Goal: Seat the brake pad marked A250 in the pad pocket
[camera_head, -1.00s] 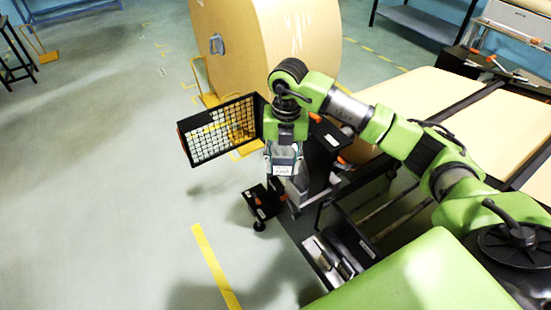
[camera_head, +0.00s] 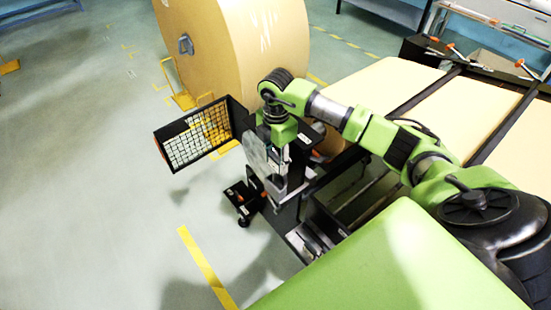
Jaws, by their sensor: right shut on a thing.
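My right gripper (camera_head: 262,165) hangs fingers-down below the green wrist, at a dark upright stand (camera_head: 297,168). It is shut on a small grey piece, taken as the brake pad, at the stand's near left side. The piece blends with the grey fingers and its marking cannot be read. The pad pocket cannot be made out; the gripper and stand parts cover that area. My left gripper is not in view.
An open mesh guard (camera_head: 200,133) sticks out left of the stand. A large kraft roll (camera_head: 235,45) stands behind. A black footed base (camera_head: 243,197) is low beside the stand. Pale covered tables (camera_head: 385,85) lie to the right. The floor at left is clear.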

